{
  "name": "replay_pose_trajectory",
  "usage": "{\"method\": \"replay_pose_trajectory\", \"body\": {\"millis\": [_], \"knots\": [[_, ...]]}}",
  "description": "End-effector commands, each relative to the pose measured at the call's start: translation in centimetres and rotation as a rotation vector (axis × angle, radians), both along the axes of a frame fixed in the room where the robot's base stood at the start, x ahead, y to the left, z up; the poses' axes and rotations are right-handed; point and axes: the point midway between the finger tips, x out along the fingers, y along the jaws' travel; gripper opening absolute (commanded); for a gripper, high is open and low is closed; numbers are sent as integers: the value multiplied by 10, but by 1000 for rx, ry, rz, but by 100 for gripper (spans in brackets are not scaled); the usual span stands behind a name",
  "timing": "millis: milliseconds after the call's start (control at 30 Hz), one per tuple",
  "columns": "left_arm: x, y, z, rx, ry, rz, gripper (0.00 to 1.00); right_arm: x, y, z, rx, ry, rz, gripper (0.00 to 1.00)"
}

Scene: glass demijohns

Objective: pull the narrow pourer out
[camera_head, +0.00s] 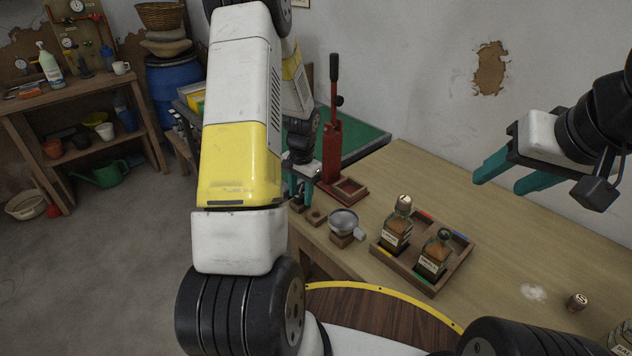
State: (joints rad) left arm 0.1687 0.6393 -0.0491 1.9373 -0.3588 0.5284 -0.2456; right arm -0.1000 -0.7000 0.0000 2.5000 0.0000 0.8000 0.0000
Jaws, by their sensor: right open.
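Two square brown glass bottles stand in a divided wooden tray (408,279). The rear bottle (396,232) has a pale round stopper (404,203). The front bottle (434,257) has a small dark fitting (444,235) in its neck; I cannot tell whether this is the narrow pourer. My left gripper (301,194) points down over small wooden blocks left of the tray, partly hidden behind my own arm. Its teal fingers show, but not whether they hold anything. My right gripper (505,178) is open and empty, raised above the table at the right.
A metal funnel (343,221) sits on a wooden block left of the tray. A red lever press (332,145) stands behind it. A cork marked S (577,302) and a labelled jar (622,338) are at the right. The table (500,219) behind the tray is clear.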

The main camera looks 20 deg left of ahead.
Motion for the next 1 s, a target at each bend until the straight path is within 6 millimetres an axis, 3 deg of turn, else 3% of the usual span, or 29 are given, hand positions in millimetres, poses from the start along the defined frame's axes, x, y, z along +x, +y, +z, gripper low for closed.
{"method": "replay_pose_trajectory", "body": {"millis": [33, 200, 1000], "knots": [[0, 0, 0, 0, 0, 0, 31, 0, 0, 0, 0, 0, 0, 51], [0, 0, 0, 0, 0, 0, 0, 0, 0, 0, 0, 0, 0, 51], [0, 0, 8, 0, 0, -1, 0, 0, 0, 0, 0, 0, 0, 51]]}}
